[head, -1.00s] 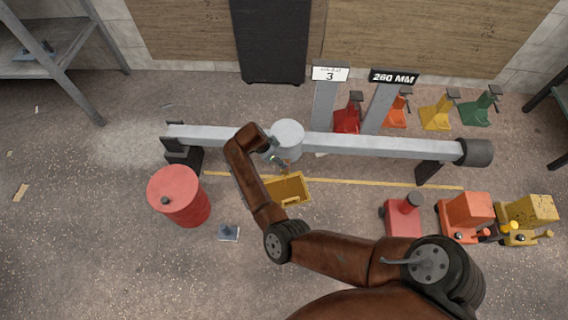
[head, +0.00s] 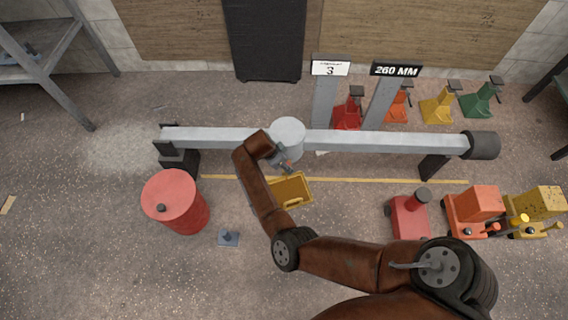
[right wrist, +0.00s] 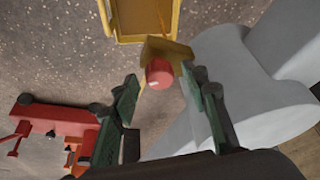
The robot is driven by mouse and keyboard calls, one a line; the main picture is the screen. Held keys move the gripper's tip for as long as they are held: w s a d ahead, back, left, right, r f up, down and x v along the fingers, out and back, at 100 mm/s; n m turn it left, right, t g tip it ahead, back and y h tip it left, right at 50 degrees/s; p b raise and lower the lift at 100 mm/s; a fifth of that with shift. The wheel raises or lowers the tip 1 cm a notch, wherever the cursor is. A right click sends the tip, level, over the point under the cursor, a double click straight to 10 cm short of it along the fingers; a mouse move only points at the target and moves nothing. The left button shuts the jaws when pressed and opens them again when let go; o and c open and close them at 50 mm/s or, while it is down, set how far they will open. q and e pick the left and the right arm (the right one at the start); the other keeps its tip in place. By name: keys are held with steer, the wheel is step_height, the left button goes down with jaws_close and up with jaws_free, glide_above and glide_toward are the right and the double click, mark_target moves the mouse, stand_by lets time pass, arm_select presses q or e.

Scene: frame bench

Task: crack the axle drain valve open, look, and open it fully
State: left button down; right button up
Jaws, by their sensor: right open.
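The axle drain valve has a red knob (right wrist: 159,73) on a brass body (right wrist: 166,49), beside the grey axle housing (right wrist: 235,95) in the right wrist view. My right gripper (right wrist: 160,84) is open, its two dark green fingers on either side of the knob, with a visible gap to the left finger; I cannot tell whether the right finger touches. In the head view my right gripper (head: 284,164) is at the front of the round housing (head: 288,133), and my arm and gripper largely hide the valve. My left gripper is not in view.
A yellow tray (head: 305,203) lies on the floor below the housing. The grey axle beam (head: 385,143) runs across on supports. A red drum (head: 172,200) stands at left, several jacks, including a red one (head: 408,217), at right. Floor at front left is mostly clear.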

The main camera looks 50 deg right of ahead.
steer(key=shift+c, duration=0.2)
